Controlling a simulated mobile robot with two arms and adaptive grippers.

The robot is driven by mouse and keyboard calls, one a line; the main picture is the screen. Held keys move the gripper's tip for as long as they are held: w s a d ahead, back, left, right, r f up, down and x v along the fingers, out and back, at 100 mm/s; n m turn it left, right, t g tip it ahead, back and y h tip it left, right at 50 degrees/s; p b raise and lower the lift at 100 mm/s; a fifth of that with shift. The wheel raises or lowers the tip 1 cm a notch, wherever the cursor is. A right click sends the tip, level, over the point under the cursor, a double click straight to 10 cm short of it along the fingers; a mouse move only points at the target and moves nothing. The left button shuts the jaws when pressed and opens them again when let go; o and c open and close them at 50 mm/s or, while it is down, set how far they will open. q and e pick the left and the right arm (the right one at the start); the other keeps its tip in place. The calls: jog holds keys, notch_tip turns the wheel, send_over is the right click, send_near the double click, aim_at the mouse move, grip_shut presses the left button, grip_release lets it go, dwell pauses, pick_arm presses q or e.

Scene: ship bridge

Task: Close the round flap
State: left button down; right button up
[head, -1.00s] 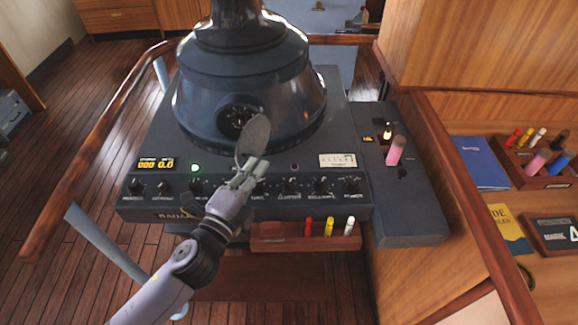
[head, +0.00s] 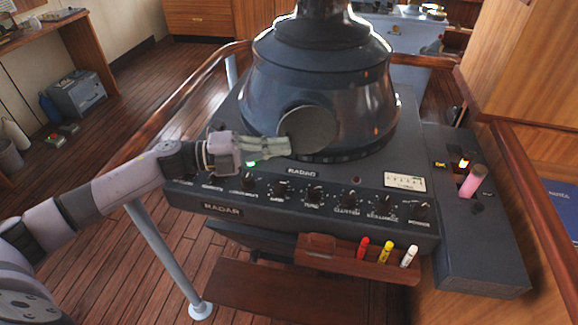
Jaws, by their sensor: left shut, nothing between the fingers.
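The round flap (head: 309,130) is a dark grey disc on the front of the radar housing (head: 330,75). It lies over the spot of the round opening, close to flat against the housing, and the opening is hidden behind it. I cannot tell whether a small gap is left. My left gripper (head: 288,147) is shut and empty, with its fingertips at the lower left edge of the flap, touching it or very near. My right gripper is not in view.
The radar console (head: 330,204) has a row of knobs below the flap. A wooden tray (head: 318,252) with red, yellow and white markers is on its front. A pink cylinder (head: 471,181) stands on the side panel. A wooden handrail (head: 178,98) runs at left.

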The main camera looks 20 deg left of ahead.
aim_at(285, 132)
pick_arm(q)
jog(key=shift+m+g+h, duration=0.4)
jog(key=shift+m+g, duration=0.2)
jog(key=shift+g, duration=0.3)
jog(key=w+a+b, duration=0.1)
jog(key=w+b, duration=0.1)
jog(key=w+a+b, duration=0.1)
jog(key=w+a, duration=0.1)
jog(key=shift+w+a+r+b, duration=0.1)
jog(key=shift+w+b, duration=0.05)
jog(key=shift+b, duration=0.25)
